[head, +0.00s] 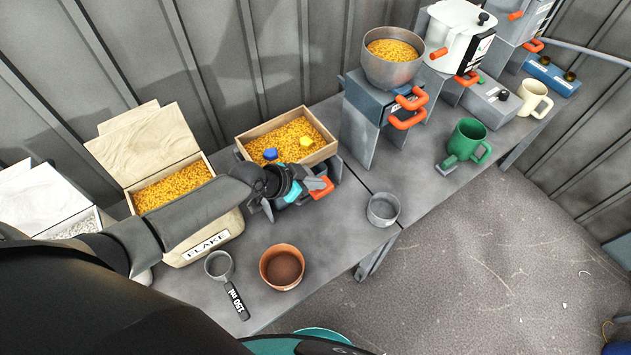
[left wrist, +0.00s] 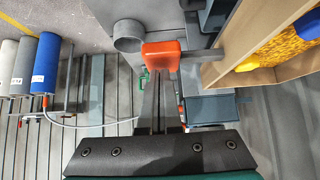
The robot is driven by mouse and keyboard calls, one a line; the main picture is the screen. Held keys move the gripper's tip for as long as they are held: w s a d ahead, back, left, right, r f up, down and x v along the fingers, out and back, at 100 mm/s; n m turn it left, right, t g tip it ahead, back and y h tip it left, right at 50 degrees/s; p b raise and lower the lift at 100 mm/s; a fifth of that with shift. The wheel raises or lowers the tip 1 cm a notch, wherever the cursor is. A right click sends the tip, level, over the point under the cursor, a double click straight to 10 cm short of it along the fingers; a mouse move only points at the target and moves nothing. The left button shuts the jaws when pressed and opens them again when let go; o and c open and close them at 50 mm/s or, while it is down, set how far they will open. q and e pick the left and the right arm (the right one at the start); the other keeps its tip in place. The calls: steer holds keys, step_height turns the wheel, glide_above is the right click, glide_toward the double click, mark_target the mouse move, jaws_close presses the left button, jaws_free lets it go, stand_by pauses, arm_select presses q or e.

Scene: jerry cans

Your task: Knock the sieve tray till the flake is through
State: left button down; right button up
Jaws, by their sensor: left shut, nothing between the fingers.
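The sieve tray (head: 324,152) is a wooden-sided box with golden flake (head: 285,137) spread inside. A blue piece (head: 270,154) and a yellow piece (head: 306,142) lie on the flake. An orange block (head: 322,187) sits at the tray's near side; the left wrist view shows it (left wrist: 161,54) on a metal bar beside the tray wall (left wrist: 236,40). My left gripper (head: 304,192) is shut and empty, its fingers close to the orange block; I cannot tell whether they touch. What lies under the tray is mostly hidden. My right gripper is not in view.
A FLAKE box (head: 211,243) stands left of the tray. A 150 ml scoop (head: 219,266), a copper-coloured pot (head: 283,267) and a grey cup (head: 383,209) stand in front.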

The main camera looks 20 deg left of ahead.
mark_target(316, 196)
arm_select(q)
steer(key=f+b, duration=0.2)
steer(key=f, duration=0.1)
steer(key=f+b, duration=0.1)
steer(key=shift+s+d+f+b, duration=0.15)
steer(key=shift+s+d+b, duration=0.15)
steer(key=shift+s, duration=0.05)
steer(key=shift+s+f, duration=0.25)
steer(key=shift+s, duration=0.15)
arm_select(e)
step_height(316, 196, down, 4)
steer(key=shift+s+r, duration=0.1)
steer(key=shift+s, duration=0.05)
arm_select(q)
steer(key=shift+d, duration=0.1)
steer(key=shift+w+d+r+p, duration=0.1)
steer(key=shift+w+r+p, duration=0.05)
steer(key=shift+r+p, duration=0.45)
step_height(316, 196, up, 5)
steer(key=p, duration=0.3)
steer(key=shift+w+f+p, duration=0.1)
steer(key=shift+f+p, duration=0.1)
steer(key=shift+p, duration=0.15)
steer(key=p+v, duration=0.2)
steer(key=v, duration=0.7)
steer(key=shift+s, duration=0.4)
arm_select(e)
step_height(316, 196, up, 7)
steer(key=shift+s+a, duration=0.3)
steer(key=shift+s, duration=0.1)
